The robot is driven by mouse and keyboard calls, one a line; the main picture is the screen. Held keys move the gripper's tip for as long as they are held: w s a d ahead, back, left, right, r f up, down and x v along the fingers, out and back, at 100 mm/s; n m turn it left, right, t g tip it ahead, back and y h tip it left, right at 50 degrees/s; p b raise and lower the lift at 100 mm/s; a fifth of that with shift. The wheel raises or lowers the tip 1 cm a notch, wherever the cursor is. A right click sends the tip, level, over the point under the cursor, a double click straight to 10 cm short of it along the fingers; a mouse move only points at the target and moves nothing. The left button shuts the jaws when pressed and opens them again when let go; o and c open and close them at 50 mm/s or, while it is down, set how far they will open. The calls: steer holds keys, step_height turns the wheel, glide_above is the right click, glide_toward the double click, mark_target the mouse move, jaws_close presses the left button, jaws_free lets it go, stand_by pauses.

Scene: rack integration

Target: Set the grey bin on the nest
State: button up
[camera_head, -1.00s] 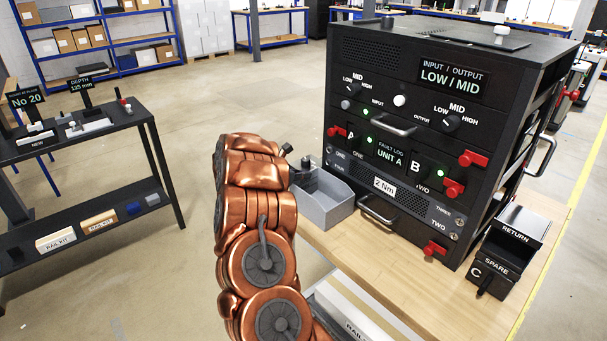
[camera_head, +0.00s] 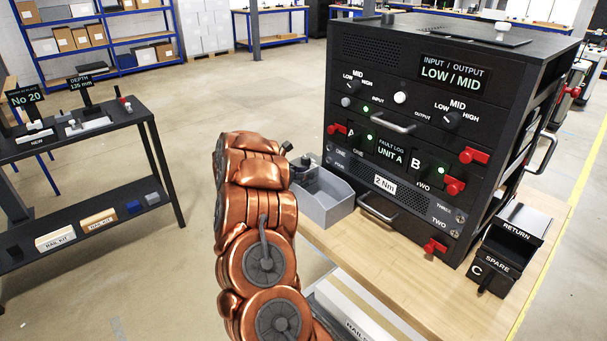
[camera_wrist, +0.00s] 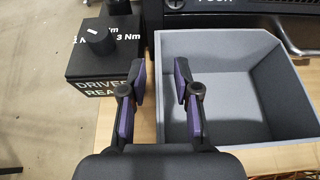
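The grey bin (camera_head: 327,205) sits on the wooden bench, just left of the black rack, behind my copper arm. In the wrist view the open-topped bin (camera_wrist: 290,105) looks empty and fills the right half. My gripper (camera_wrist: 160,75) is open, its two purple-padded fingers apart. The bin's left wall lies between the fingers in the picture. Whether either pad touches the wall I cannot tell. My gripper is hidden in the head view. I cannot make out a nest in either view.
A black driver box (camera_wrist: 103,62) stands close left of the bin. The black rack (camera_head: 440,130) rises right of the bin, with handles jutting out. A spare module (camera_head: 490,270) sits at the bench's right. The bench front (camera_head: 385,270) is clear.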

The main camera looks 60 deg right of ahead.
steer(key=shift+a+r+p, duration=0.1)
steer(key=shift+r+p, duration=0.1)
steer(key=shift+p, duration=0.1)
steer(key=b+v, duration=0.5)
steer(key=v, duration=0.6)
steer(key=shift+a, duration=0.4)
steer(key=shift+r, duration=0.1)
